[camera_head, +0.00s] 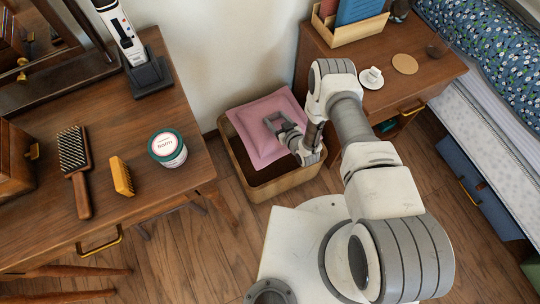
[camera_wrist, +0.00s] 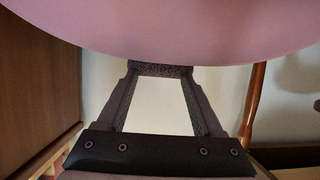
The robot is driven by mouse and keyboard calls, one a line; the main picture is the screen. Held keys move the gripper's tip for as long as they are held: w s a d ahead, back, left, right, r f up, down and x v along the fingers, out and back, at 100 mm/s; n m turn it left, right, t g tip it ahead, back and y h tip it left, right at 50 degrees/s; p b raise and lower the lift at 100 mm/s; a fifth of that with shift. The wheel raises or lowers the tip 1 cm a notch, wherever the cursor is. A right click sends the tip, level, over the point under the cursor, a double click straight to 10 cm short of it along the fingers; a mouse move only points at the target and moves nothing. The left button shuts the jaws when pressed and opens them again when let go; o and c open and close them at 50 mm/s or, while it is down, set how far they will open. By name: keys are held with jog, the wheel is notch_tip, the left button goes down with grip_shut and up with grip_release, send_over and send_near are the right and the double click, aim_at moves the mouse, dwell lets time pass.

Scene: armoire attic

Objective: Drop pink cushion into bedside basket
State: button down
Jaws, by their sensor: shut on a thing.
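The pink cushion (camera_head: 262,122) is square and tilted over the mouth of the bedside basket in the head view. My gripper (camera_head: 277,122) is shut on the cushion near its right side. The basket (camera_head: 280,186) is a tan, rounded box on the floor between the two wooden desks, its dark inside partly hidden by the cushion. I cannot tell whether the cushion touches the rim. In the wrist view the cushion (camera_wrist: 180,28) fills the top, and my gripper's fingertips (camera_wrist: 160,70) meet at its edge.
A bedside table (camera_head: 440,85) with a cup (camera_head: 371,76) stands right of the basket, beside the bed.

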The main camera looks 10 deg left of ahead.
jog(key=shift+w+f+b, duration=0.1)
jog(key=shift+f+b, duration=2.5)
jog(key=shift+f, duration=1.05)
jog(key=shift+r, duration=0.1)
grip_release()
